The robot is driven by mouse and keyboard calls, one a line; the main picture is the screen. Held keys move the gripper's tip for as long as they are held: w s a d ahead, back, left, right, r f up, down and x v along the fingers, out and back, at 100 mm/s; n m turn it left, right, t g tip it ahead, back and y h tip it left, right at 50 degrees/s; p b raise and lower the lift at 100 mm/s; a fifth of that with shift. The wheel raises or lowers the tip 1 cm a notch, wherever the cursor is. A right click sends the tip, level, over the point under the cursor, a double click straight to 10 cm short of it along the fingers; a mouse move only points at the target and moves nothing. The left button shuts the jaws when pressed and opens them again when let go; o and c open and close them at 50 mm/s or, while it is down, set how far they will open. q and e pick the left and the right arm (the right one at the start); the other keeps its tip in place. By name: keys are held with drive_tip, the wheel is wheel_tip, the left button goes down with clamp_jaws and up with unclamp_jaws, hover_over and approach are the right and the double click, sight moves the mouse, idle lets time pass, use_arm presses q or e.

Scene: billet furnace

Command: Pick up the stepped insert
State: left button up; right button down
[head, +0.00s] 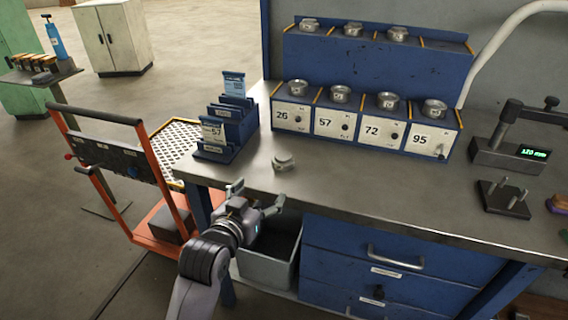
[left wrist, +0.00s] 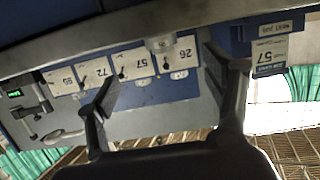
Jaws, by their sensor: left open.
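In the left wrist view, a grey piece that looks like the insert (left wrist: 162,46) shows between and beyond the fingers. My left gripper (head: 257,194) is open and empty at the bench's front edge, nearer to me and a little left of the insert, apart from it. Both its fingers also show spread in the left wrist view (left wrist: 162,75). My right gripper is not in view.
Numbered blue-and-white bins (head: 365,123) with metal pieces on top stand behind the insert. A blue card rack (head: 228,128) stands to its left. A grey open bin (head: 264,270) is below the bench edge. A gauge with a display (head: 505,155) is at right. The bench middle is clear.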

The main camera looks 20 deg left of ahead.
use_arm(q)
drive_tip(key=r, duration=0.2)
approach(282, 157)
drive_tip(key=shift+t, duration=0.3)
drive_tip(key=w, duration=0.1)
drive_tip(key=w+f, duration=0.1)
drive_tip(key=w, duration=0.2)
drive_tip(key=shift+w+a+f, duration=0.2)
drive_tip(key=shift+w+f, duration=0.05)
drive_tip(key=shift+w, duration=0.15)
drive_tip(key=shift+w+d+f, duration=0.15)
drive_tip(key=shift+w+f, duration=0.1)
drive_tip(key=shift+w, duration=0.7)
drive_tip(key=shift+w+d+f, duration=0.15)
drive_tip(key=shift+w+f, duration=0.05)
drive_tip(key=shift+w, duration=0.7)
drive_tip(key=shift+w+d+f, duration=0.15)
drive_tip(key=shift+w+f, duration=0.1)
drive_tip(key=shift+w, duration=0.7)
drive_tip(key=shift+c, duration=0.4)
clamp_jaws()
drive_tip(key=shift+r, duration=0.15)
